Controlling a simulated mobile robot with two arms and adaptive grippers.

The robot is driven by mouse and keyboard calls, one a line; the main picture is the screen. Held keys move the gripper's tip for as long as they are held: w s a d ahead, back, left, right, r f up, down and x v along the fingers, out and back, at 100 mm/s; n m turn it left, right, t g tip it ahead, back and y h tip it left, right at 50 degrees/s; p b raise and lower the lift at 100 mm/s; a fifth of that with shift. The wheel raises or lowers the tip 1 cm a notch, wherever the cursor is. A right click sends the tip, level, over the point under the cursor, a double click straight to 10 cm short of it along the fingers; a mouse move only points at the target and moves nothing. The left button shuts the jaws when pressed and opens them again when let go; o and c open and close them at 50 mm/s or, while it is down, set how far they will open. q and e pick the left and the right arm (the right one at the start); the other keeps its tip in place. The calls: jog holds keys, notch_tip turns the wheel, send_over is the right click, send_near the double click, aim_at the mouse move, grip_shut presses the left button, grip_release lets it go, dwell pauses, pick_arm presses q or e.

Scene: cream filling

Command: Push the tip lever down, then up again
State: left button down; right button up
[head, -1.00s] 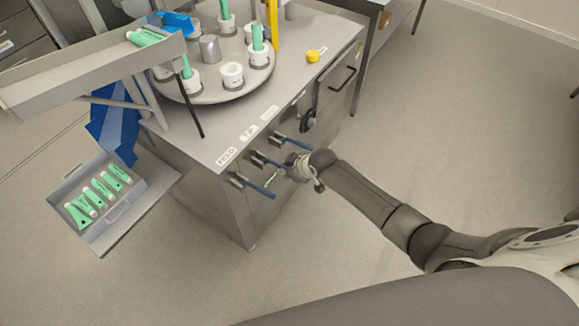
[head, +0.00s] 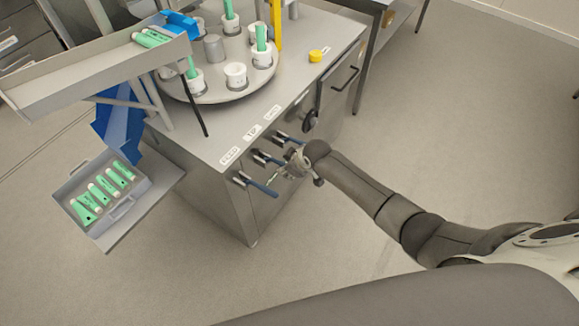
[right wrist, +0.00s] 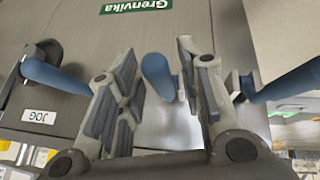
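The tip lever (head: 267,158) is the middle of three blue-handled levers on the cabinet front, below the TIP label (head: 252,132). My right gripper (head: 292,168) is at the levers and partly covers them in the head view. In the right wrist view the middle lever's blue handle (right wrist: 158,76) points towards the camera, between the two spread fingers of my right gripper (right wrist: 163,95). A gap shows on its left side; contact on the right side is unclear. My left gripper is out of view.
The feed lever (head: 258,184) and a third lever (head: 287,137) flank the middle one closely. A turntable (head: 222,92) with white cups stands on the cabinet top. A grey tray (head: 150,187) with green tubes is at the left. Floor to the right is clear.

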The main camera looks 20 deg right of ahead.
jog(key=shift+s, duration=0.1)
jog(key=v, duration=1.2)
dwell(0.6)
jog(key=s+d+f+m+g+h+b, duration=0.15)
jog(key=s+f, duration=0.35)
jog(key=f, duration=0.5)
jog(key=s+d+f+m, duration=0.2)
jog(key=s+d+f, duration=0.15)
jog(key=f, duration=0.55)
jog(key=s+d+f+m+g+b, duration=0.1)
jog(key=s+f, duration=0.5)
jog(key=f, duration=0.4)
jog(key=s+f, duration=0.4)
jog(key=s, duration=0.6)
jog(key=s+a+f+m+g+b, duration=0.1)
jog(key=s+f, duration=0.4)
jog(key=s, duration=0.5)
jog(key=s+f+g, duration=0.1)
jog(key=s+f, duration=0.4)
jog(key=s, duration=0.5)
jog(key=shift+a+m+h, duration=0.2)
jog(key=shift+m+h, duration=0.15)
jog(key=shift+f, duration=0.15)
